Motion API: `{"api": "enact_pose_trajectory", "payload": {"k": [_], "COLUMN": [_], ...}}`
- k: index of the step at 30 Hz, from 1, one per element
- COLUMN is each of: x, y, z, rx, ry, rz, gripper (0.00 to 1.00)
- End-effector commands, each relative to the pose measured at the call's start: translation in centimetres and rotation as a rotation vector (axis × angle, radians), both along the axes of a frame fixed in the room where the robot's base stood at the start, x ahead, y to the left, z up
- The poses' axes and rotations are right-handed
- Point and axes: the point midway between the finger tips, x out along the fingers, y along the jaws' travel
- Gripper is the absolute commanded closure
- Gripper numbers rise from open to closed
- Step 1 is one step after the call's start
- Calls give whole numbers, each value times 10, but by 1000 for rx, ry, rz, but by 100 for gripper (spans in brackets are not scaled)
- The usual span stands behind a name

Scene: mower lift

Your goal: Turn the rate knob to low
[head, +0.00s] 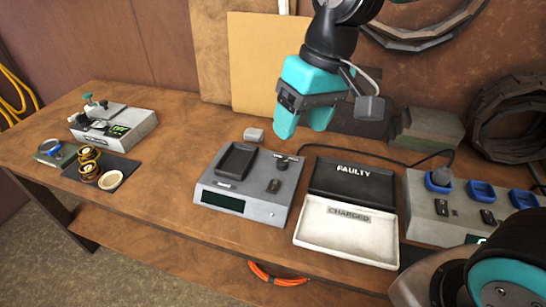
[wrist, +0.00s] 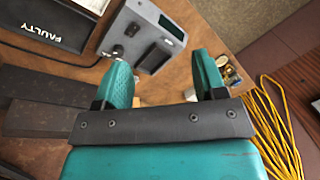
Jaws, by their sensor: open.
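A grey tabletop unit (head: 243,208) stands near the middle of the bench. It has a black recessed slot, a dark display on its front, a small black rocker switch (head: 273,186) and a dark round knob (head: 282,163) at its back right. I take this to be the rate knob; its label and pointer setting are too small to read. The unit also shows in the wrist view (wrist: 150,35). My gripper (head: 305,120) is open and empty, with teal fingers, above and behind the knob and apart from it. The fingers also show in the wrist view (wrist: 163,75).
A black tray marked FAULTY (head: 352,180) and a white tray marked CHARGED (head: 345,240) lie right of the unit. A grey charger with blue sockets (head: 428,215) stands farther right. A small pale block (head: 254,135) sits behind the unit. Another device (head: 125,125) is at left.

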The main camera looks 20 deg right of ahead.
Motion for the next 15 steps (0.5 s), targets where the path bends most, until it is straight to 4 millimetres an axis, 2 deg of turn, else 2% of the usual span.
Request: {"api": "enact_pose_trajectory", "payload": {"k": [1, 3, 6, 10, 12, 15], "x": [34, 76, 128, 174, 189, 201], "y": [-3, -10, -20, -31, -35, -39], "z": [-9, -24, -49, -81, -93, -105], "rx": [-31, -75, -130, -184, -204, -221], "ry": [21, 41, 63, 81, 86, 91], "rz": [-72, -179, -320, -460, -513, -558], "gripper": [35, 35, 35, 35, 35, 35]}}
